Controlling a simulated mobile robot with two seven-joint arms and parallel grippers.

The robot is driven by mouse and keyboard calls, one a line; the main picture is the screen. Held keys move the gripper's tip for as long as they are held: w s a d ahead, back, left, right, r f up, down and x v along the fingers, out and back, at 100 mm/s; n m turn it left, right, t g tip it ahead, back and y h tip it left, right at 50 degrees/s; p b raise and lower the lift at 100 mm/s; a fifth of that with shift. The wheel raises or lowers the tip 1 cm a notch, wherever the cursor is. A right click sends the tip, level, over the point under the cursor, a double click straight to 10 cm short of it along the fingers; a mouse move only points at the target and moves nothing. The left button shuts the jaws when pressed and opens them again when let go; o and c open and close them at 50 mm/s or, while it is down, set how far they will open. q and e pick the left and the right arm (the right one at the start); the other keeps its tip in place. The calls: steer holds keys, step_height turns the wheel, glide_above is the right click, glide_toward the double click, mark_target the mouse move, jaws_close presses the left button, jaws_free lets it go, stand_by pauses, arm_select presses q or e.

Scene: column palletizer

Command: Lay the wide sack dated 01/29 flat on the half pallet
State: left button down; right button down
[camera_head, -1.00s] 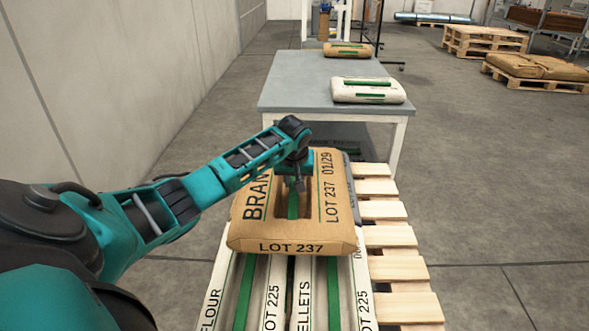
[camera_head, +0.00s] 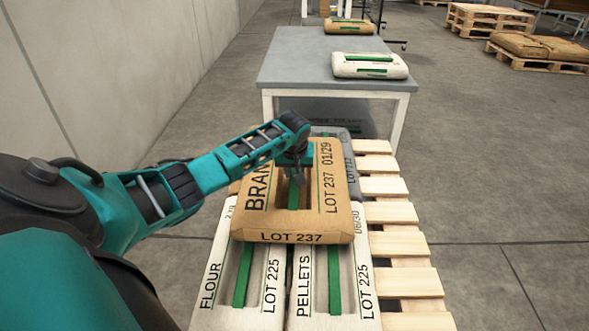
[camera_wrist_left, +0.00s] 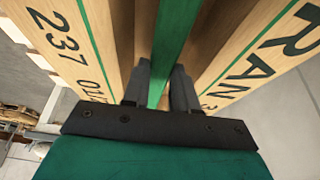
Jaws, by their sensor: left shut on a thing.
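The wide brown sack (camera_head: 335,215) reads BRAN, LOT 237 and 01/29. It lies level, face up, over the stacked sacks; whether it touches them I cannot tell. My left gripper (camera_head: 296,182) is shut on the green strip (camera_head: 293,196) in the recess at the sack's middle, also seen in the left wrist view (camera_wrist_left: 158,88). The half pallet (camera_head: 405,245) shows bare slats on the right. Its left side is covered by a white FLOUR sack (camera_head: 213,270), a white PELLETS sack (camera_head: 305,310) and a grey sack (camera_head: 350,165) behind. My right gripper is out of view.
A grey table (camera_head: 300,70) stands beyond the pallet with a white sack (camera_head: 370,66) and a brown sack (camera_head: 348,27) on it. A wall (camera_head: 90,80) runs along the left. Another pallet (camera_head: 545,62) with brown sacks stands far right.

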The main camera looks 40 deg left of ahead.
arm_select(q)
steer(key=shift+w+a+f, duration=0.1)
steer(key=shift+w+f, duration=0.05)
steer(key=shift+w, duration=0.15)
stand_by(0.4)
steer(key=c, duration=1.3)
jaws_free()
steer(key=shift+s+f, duration=0.3)
steer(key=shift+f, duration=0.15)
steer(key=shift+o, duration=0.8)
steer(key=shift+r, duration=0.15)
steer(key=shift+o, duration=1.3)
